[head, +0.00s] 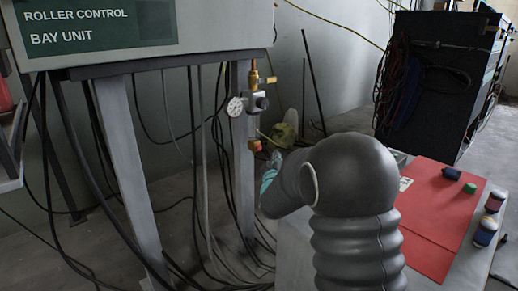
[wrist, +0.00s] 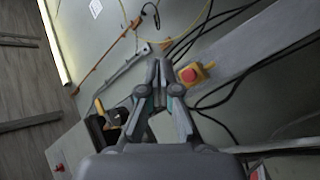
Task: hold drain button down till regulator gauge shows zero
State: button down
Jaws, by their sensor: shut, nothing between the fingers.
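The regulator (head: 256,101) is on the grey post in the head view, with a brass fitting above. Its round white gauge (head: 236,107) faces me; the needle is too small to read. Below it is a small red and yellow button unit (head: 254,146), likely the drain button. The wrist view shows a red button on a yellow base (wrist: 192,74), just right of my fingertips. My gripper (wrist: 162,72) is shut and empty, apart from the button in the picture; their depth gap is unclear. In the head view my arm hides most of the gripper.
The control cabinet (head: 100,27) hangs over the post's left side. Loose black cables (head: 205,150) run down around the posts. At right, a table carries a red mat (head: 435,205) with small jars, and a black cart (head: 425,80) stands behind.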

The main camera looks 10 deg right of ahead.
jog(key=shift+w+a+p, duration=0.2)
jog(key=shift+w+a, duration=0.45)
jog(key=shift+w, duration=0.35)
jog(key=shift+w+a+p, duration=0.15)
jog(key=shift+w+a, duration=0.5)
jog(key=shift+w, duration=0.35)
jog(key=shift+w+a, duration=0.1)
jog(key=shift+w+a, duration=0.15)
jog(key=shift+w, duration=0.05)
jog(key=shift+w+a, duration=0.25)
jog(key=shift+w, duration=0.1)
dwell(1.6)
dwell(0.4)
jog(key=shift+s+d+b, duration=0.5)
jog(key=shift+s+d, duration=0.05)
jog(key=shift+s, duration=0.15)
jog(key=shift+s+d+b, duration=0.3)
jog(key=shift+s+d, duration=0.4)
jog(key=shift+s, duration=0.35)
jog(key=shift+s+d+b, duration=0.3)
jog(key=shift+s+d, duration=0.4)
jog(key=shift+s, duration=0.35)
